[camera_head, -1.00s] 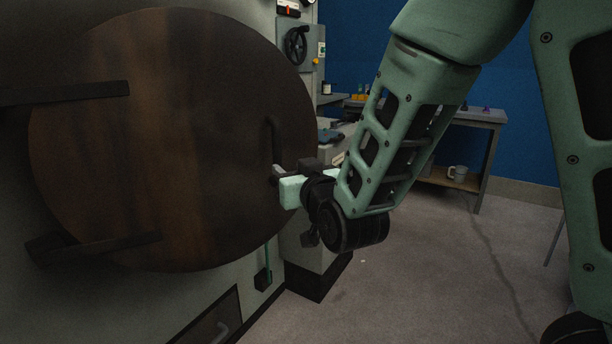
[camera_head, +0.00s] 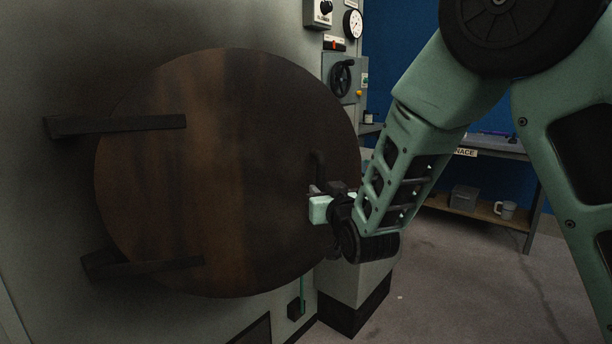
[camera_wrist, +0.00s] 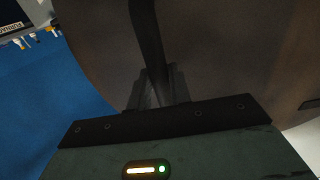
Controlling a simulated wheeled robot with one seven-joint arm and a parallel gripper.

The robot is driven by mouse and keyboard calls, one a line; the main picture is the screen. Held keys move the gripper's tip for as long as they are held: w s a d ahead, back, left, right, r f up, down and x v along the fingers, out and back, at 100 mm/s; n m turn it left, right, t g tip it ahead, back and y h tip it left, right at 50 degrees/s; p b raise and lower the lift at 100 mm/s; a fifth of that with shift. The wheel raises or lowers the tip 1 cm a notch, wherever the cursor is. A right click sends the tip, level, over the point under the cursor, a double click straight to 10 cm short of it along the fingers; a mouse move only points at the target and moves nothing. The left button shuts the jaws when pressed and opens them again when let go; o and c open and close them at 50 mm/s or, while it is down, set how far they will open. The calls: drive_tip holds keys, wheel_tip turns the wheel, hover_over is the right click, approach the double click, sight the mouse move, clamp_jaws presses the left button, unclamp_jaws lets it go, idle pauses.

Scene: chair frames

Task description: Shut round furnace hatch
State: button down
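The round furnace hatch (camera_head: 215,190) is a large brown, rust-toned disc on the grey furnace wall, with two dark hinge straps at its left. It looks close to the wall; the gap behind it is hidden. A dark upright bar handle (camera_head: 318,168) is near its right edge. My gripper (camera_head: 318,193) is at the handle's lower part, in front of the hatch. In the wrist view the handle (camera_wrist: 147,28) runs down between the dark fingers of my gripper (camera_wrist: 160,88), which sit close on both sides of it. The hatch face (camera_wrist: 230,55) fills the background there.
A grey panel with a handwheel (camera_head: 342,77) and a gauge (camera_head: 352,23) are right of the hatch. A grey pedestal (camera_head: 355,290) stands below my gripper. A workbench (camera_head: 490,148) with a mug (camera_head: 505,210) stands behind at right. Floor is open at lower right.

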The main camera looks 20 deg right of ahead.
sight(306, 175)
drive_tip(key=shift+w+a+r+b, duration=0.1)
drive_tip(key=shift+w+a+b, duration=0.1)
drive_tip(key=shift+w, duration=1.9)
drive_tip(key=shift+w+a+f+b, duration=0.1)
drive_tip(key=shift+w+b, duration=0.05)
drive_tip(key=shift+w, duration=1.95)
drive_tip(key=shift+w+a+r+b, duration=0.1)
drive_tip(key=shift+w+a+b, duration=0.1)
drive_tip(key=shift+w, duration=1.9)
drive_tip(key=c, duration=1.2)
unclamp_jaws()
drive_tip(key=shift+d, duration=0.15)
drive_tip(key=shift+s, duration=0.15)
